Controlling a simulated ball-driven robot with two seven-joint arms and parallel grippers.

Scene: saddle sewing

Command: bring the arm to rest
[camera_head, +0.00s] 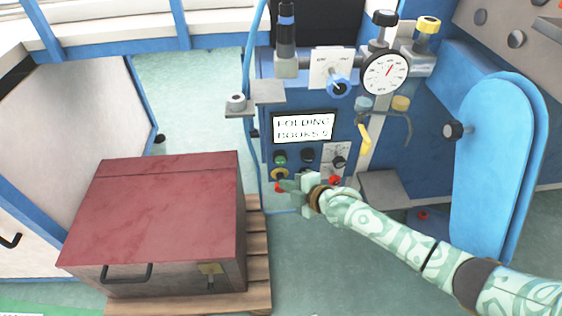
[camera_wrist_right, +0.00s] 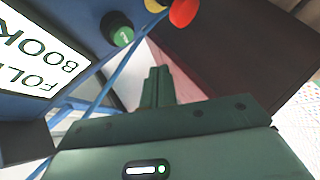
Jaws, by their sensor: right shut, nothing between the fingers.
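My right gripper (camera_head: 285,187) is in front of the lower part of the blue machine's panel (camera_head: 300,160) in the head view, close to its buttons. Its fingers are together and hold nothing; they also show shut in the right wrist view (camera_wrist_right: 158,84). My right arm reaches in from the lower right. A green button (camera_wrist_right: 122,34) and a red button (camera_wrist_right: 183,12) are near the fingers in the wrist view. I cannot tell whether the fingertips touch a button. My left gripper is not in view.
A box with a red lid (camera_head: 155,205) stands on a wooden pallet (camera_head: 258,270) at the left. A dial gauge (camera_head: 385,73) and knobs sit above the panel. A rounded blue plate (camera_head: 497,165) stands at the right. Green floor (camera_head: 340,275) lies open below my arm.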

